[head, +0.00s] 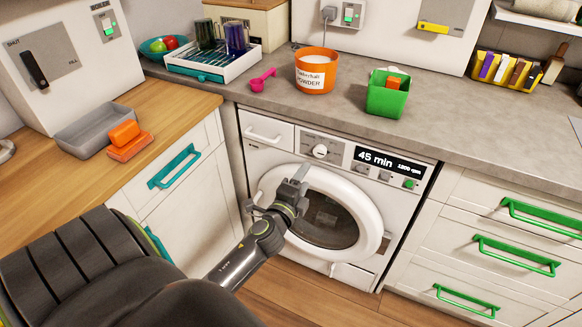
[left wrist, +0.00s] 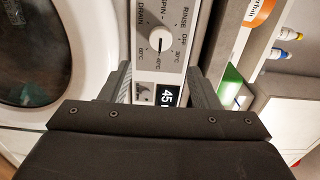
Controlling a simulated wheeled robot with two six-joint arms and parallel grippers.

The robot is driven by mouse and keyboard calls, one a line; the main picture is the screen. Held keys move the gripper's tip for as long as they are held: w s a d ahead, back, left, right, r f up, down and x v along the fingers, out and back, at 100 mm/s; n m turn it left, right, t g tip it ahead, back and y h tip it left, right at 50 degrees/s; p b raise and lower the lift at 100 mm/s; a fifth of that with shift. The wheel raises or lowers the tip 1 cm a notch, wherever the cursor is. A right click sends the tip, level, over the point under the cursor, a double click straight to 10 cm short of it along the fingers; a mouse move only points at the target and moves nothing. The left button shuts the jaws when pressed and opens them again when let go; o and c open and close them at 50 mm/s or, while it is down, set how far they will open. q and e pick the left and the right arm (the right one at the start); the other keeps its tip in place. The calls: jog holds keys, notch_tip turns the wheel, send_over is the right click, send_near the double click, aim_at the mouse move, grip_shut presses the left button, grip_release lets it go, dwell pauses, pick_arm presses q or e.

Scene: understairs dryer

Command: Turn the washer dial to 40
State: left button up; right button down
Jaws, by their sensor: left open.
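The washer dial is a white round knob (head: 320,151) on the grey panel at the top of the white washer (head: 273,169). In the left wrist view the dial (left wrist: 160,40) is close up, with DRAIN, SPIN, RINSE, OFF and temperature marks around it. A dark line on the knob points down in that picture, toward the 40°C mark. My left gripper (head: 297,180) is in front of the washer door, below the dial. Its open fingers (left wrist: 160,80) show on both sides of the panel, apart from the knob. My right gripper is not in view.
A display (head: 388,161) reading 45 min and small buttons sit right of the dial. The round door (head: 365,215) is closed. An orange powder tub (head: 316,75), pink scoop (head: 262,80) and green bin (head: 387,96) stand on the counter above. Green drawer handles (head: 515,255) project at right.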

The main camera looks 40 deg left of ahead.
pick_arm(q)
jog(key=v, duration=0.7)
jog(key=shift+s+b, duration=0.15)
jog(key=shift+b, duration=0.15)
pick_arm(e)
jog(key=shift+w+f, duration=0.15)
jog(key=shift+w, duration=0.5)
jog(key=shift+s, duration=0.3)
pick_arm(q)
jog(key=s+a+f+n+g+h+p, duration=0.1)
jog(key=s+f+n+g+p, duration=0.2)
jog(key=f, duration=0.9)
jog(key=s+f+n+g+p, duration=0.2)
jog(key=s+f+n+g, duration=0.3)
jog(key=f, duration=0.8)
jog(key=s+d+f+n+g+h+p, duration=0.1)
jog(key=s+f+n+g, duration=0.3)
jog(key=s, duration=1)
jog(key=s+d+f+n+g+h+p, duration=0.1)
jog(key=s+d+f+n+g+p, duration=0.2)
jog(key=s+f, duration=0.7)
jog(key=s+g, duration=0.1)
jog(key=s, duration=0.3)
jog(key=shift+s+f+n, duration=0.35)
jog(key=shift+s+n, duration=0.05)
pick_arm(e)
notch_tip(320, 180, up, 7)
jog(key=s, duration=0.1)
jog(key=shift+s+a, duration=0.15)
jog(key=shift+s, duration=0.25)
